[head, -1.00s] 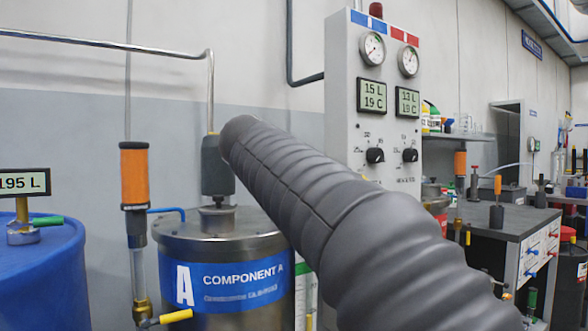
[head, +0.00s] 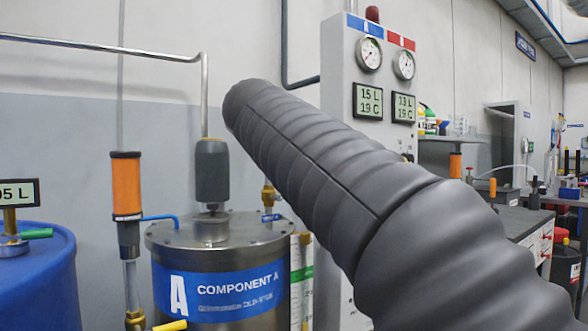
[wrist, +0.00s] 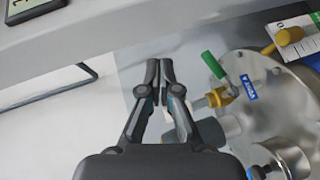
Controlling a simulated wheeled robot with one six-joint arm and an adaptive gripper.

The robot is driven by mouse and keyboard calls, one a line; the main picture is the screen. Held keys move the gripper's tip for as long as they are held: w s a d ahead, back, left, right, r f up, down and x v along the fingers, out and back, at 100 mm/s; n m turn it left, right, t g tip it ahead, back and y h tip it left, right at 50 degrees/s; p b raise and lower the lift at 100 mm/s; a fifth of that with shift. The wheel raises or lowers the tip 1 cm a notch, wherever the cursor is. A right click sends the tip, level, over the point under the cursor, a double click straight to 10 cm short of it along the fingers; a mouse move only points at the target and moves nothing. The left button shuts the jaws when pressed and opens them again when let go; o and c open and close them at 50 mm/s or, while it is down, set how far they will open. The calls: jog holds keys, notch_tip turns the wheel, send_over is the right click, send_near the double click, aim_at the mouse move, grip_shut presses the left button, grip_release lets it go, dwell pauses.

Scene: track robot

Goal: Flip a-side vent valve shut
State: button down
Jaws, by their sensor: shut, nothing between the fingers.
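The vent valve shows in the wrist view as a brass body (wrist: 220,97) with a green lever handle (wrist: 213,65) and a blue tag (wrist: 249,87) on the metal tank lid. In the head view its brass body (head: 268,195) stands at the back right of the component A tank (head: 160,285), partly behind my arm. My gripper (wrist: 159,68) is shut and empty. Its fingertips appear left of the green handle in the wrist view, apart from it in the picture; the depth gap is unclear. The head view does not show my fingers.
A grey cylinder (head: 212,170) and a pipe stand over the tank lid. The control cabinet (head: 340,60) is behind my arm on the right. A yellow handle (wrist: 288,37) sits near the lid's edge. A blue drum (head: 45,270) is at the left.

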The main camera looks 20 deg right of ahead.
jog(key=s+r, duration=0.4)
jog(key=r, duration=0.1)
jog(key=shift+r, duration=0.25)
